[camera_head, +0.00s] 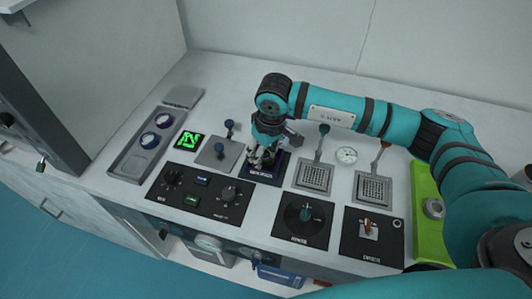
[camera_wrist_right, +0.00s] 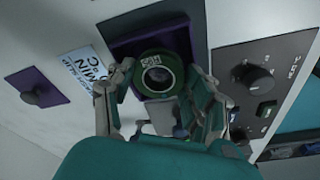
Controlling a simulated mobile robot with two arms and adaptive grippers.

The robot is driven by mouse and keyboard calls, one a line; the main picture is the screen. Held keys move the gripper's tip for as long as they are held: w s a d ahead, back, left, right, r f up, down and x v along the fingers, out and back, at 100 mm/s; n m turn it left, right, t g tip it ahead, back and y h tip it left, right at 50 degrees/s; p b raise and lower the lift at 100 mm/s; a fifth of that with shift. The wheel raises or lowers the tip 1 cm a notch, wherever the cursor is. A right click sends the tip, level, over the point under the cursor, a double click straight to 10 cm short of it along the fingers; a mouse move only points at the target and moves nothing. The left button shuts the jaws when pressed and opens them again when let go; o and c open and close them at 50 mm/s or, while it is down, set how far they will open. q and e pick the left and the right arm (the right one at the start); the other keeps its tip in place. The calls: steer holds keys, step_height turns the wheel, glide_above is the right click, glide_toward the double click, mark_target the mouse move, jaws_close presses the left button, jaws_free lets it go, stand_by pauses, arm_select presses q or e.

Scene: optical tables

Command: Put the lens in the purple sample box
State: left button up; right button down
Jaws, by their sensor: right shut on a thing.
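The purple sample box (camera_head: 266,174) stands on the console top, partly hidden under my right gripper (camera_head: 259,155). In the right wrist view the purple box (camera_wrist_right: 186,40) shows its rim and walls. The lens (camera_wrist_right: 158,74), a round dark glass in a green ring, is between the fingers of my right gripper. The gripper is shut on it. The lens overlaps the box opening in this view. I cannot tell whether it touches the box floor or hangs above it. My left gripper is not in view.
A purple plate with a knob (camera_wrist_right: 38,92) lies beside the box in the wrist view. A black knob panel (camera_head: 200,194) is in front of the box. A lever with a grid plate (camera_head: 314,176) stands to its right, and a green display (camera_head: 188,140) to its left.

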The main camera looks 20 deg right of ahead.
steer(key=c, duration=2.1)
jaws_free()
steer(key=shift+s+d+f, duration=0.1)
steer(key=shift+s+f, duration=0.1)
steer(key=shift+f, duration=0.3)
steer(key=shift+s+f, duration=0.15)
steer(key=shift+f, duration=0.35)
steer(key=o, duration=1.4)
steer(key=shift+o, duration=0.7)
steer(key=shift+w, duration=0.1)
steer(key=shift+w+f, duration=0.1)
steer(key=shift+w, duration=0.05)
steer(key=shift+d, duration=0.1)
